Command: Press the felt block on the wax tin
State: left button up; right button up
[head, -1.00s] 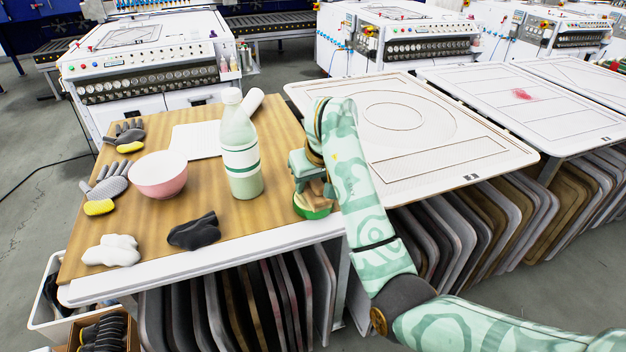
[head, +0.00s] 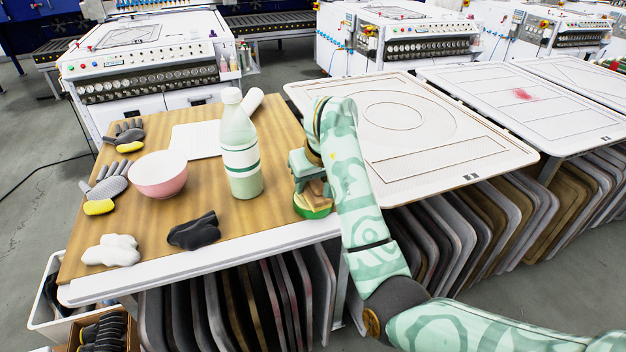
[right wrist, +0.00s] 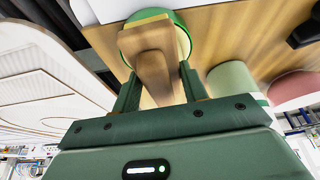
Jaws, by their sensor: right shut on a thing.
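The brown felt block (right wrist: 155,65) is between the two fingers of my right gripper (right wrist: 158,88), which is shut on it. The block's far end lies over the round green wax tin (right wrist: 183,32) in the right wrist view, and appears to touch it. In the head view the wax tin (head: 313,212) sits at the right front edge of the wooden table. My right gripper (head: 310,178) is just above it with the block (head: 317,188), partly hidden by my arm. My left gripper is not in view.
A pale green bottle (head: 240,150) stands left of the tin. A pink bowl (head: 158,175), a black glove (head: 194,232), a white glove (head: 112,251) and grey-yellow gloves lie further left on the wooden table (head: 215,215). A white panel (head: 470,135) adjoins on the right.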

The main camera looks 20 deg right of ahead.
jog(key=shift+r+p, duration=1.95)
jog(key=shift+r, duration=1.55)
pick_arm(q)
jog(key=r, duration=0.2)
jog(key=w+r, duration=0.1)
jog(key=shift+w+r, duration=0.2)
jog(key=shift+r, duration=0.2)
